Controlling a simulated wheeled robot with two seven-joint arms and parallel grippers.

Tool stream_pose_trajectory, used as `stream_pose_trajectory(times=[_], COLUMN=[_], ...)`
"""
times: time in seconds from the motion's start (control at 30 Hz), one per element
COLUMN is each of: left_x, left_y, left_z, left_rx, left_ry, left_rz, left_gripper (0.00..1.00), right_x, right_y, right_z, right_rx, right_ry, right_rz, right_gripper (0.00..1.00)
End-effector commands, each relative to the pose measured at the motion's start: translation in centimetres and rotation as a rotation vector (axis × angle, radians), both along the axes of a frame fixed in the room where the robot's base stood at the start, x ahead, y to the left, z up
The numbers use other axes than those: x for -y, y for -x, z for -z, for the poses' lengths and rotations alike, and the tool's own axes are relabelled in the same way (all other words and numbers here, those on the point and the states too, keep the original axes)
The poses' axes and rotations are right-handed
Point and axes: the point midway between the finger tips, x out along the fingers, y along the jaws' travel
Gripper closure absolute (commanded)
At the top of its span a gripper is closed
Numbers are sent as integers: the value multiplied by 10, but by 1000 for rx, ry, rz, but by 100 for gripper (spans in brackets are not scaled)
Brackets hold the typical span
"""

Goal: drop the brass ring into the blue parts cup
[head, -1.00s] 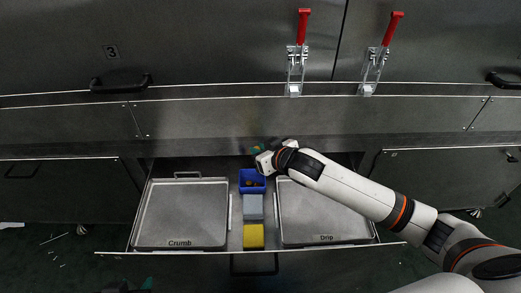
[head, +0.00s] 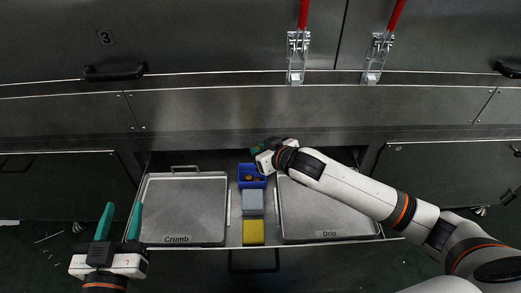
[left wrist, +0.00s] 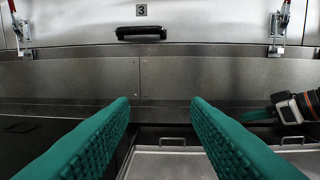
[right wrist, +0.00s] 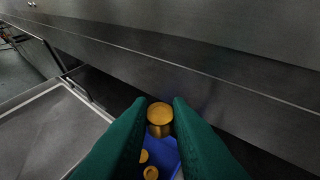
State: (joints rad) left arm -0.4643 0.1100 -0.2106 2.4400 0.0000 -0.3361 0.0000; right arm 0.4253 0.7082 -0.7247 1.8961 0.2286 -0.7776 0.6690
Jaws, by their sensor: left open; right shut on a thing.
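The brass ring (right wrist: 159,115) shows in the right wrist view between the fingertips of my right gripper (right wrist: 159,118), which is shut on it. The blue parts cup (right wrist: 166,156) lies below the ring, partly hidden by the fingers; small brass-coloured pieces are inside it. In the head view the blue parts cup (head: 252,184) is at the back of the drawer's middle strip. My right gripper (head: 258,150) is above and just behind it; the ring cannot be made out there. My left gripper (head: 121,222) is open and empty, at the drawer's front left.
A grey cup (head: 252,203) and a yellow cup (head: 253,233) stand in front of the blue one. The Crumb tray (head: 184,207) lies left and the Drip tray (head: 322,212) right. The dryer wall (head: 220,115) rises behind the open drawer.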

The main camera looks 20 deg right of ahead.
Motion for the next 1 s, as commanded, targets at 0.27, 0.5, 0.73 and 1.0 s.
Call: stream_pose_trajectory(times=[0.27,0.5,0.73,1.0], left_x=[5,6,6,6], left_y=[6,18,25,25], left_z=[-39,-67,-77,-78], left_rx=[272,457,532,536], left_ry=[73,125,145,148], left_rz=[16,27,30,30], left_gripper=[57,57,57,57], right_x=[0,0,0,0], right_y=[0,0,0,0], right_z=[11,16,18,18], right_rx=[0,0,0,0], right_ry=[1,1,1,1], right_rz=[0,0,0,0], right_gripper=[100,100,100,100])
